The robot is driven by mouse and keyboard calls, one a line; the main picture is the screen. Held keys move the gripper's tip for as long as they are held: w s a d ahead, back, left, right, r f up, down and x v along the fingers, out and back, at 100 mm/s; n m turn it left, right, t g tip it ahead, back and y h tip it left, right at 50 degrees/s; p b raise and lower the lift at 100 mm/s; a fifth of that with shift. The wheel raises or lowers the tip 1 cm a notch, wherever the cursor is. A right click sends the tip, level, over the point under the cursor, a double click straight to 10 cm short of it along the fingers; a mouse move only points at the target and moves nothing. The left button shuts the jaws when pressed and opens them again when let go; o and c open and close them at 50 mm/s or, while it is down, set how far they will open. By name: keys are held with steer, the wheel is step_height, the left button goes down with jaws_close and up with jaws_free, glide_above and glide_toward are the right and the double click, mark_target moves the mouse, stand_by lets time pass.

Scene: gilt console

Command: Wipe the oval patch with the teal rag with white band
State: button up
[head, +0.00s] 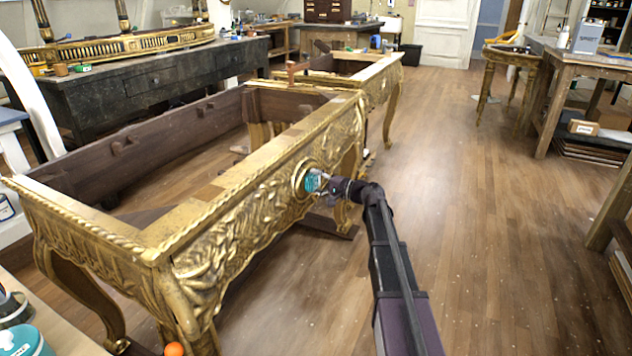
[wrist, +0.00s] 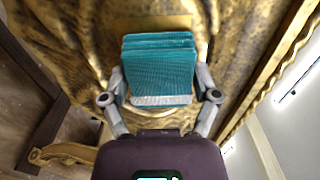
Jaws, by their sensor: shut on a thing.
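The teal rag with white band (head: 313,181) is folded into a thick pad. In the wrist view the rag (wrist: 160,65) fills the space between the two fingers, its white band at the lower edge. My gripper (head: 324,183) is shut on it, at the carved front of the gilt console (head: 240,225). A rounded gold oval (head: 299,176) shows just behind the rag in the head view. The rag and gripper hide part of it. I cannot tell whether the rag touches the surface.
The console is an open frame without a top. A dark workbench (head: 175,88) stands behind it. A wooden table (head: 575,75) stands at the far right. An orange ball (head: 174,349) is at the bottom left. The wooden floor (head: 480,200) to the right is mostly clear.

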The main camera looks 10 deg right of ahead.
mark_target(303, 185)
steer(key=shift+s+a, duration=1.25)
steer(key=shift+s, duration=0.25)
steer(key=v, duration=0.6)
steer(key=shift+d, duration=0.1)
steer(key=v, duration=0.3)
stand_by(0.7)
stand_by(0.4)
